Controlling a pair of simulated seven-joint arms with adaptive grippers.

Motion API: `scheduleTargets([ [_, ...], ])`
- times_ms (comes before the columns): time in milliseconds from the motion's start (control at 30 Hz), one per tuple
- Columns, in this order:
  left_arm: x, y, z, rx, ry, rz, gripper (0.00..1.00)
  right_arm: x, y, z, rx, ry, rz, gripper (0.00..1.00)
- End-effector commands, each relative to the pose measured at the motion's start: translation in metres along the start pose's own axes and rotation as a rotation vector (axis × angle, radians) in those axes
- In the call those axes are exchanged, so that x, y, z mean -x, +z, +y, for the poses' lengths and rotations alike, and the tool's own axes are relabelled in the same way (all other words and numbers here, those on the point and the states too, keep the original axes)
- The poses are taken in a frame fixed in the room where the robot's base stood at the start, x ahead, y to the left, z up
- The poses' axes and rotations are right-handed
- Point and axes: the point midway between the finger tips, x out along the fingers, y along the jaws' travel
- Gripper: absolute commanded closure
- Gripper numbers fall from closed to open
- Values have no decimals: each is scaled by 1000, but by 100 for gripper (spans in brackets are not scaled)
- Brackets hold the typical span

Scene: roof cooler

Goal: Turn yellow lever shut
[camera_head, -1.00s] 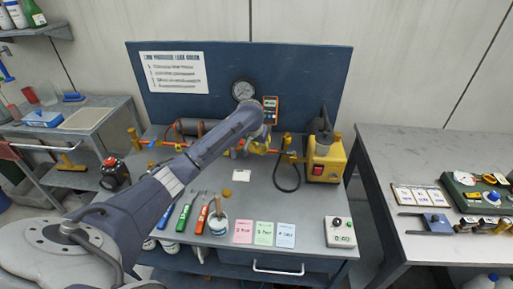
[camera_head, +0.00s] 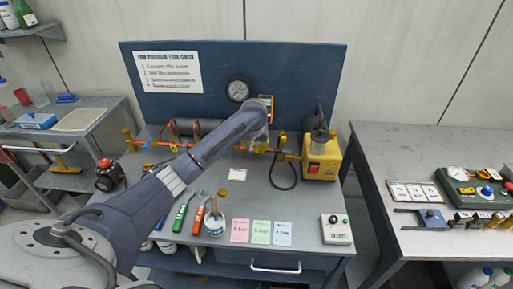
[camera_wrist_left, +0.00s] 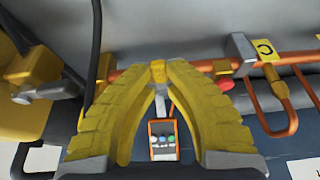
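My left arm reaches across the bench to the orange pipe run (camera_head: 240,150). The wrist hides much of my left gripper (camera_head: 264,140) in the head view. In the left wrist view, its yellow fingers (camera_wrist_left: 159,72) converge at the pipe. Their tips close on a small yellow piece, apparently the yellow lever (camera_wrist_left: 158,68), with little of it showing. The lever's exact angle cannot be told. Other yellow fittings sit along the pipe. My right gripper is not in view.
A yellow pump (camera_head: 322,160) with a black hose stands right of the pipe. A round gauge (camera_head: 238,90) and an orange handheld meter (camera_wrist_left: 162,140) are behind. Tools, a cup (camera_head: 215,224) and coloured cards (camera_head: 261,232) lie in front. A side table (camera_head: 400,150) stands right.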

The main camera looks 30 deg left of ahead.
Motion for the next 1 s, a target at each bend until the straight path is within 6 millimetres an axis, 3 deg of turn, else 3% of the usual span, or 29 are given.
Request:
scheduleTargets([
  [100, 0, -1, 0, 0, 0, 1, 75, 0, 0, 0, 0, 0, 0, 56],
  [467, 7, -1, 0, 1, 1, 2, 75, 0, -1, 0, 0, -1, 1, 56],
  [1000, 92, -2, -1, -2, 0, 5, 75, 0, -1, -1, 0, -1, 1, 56],
])
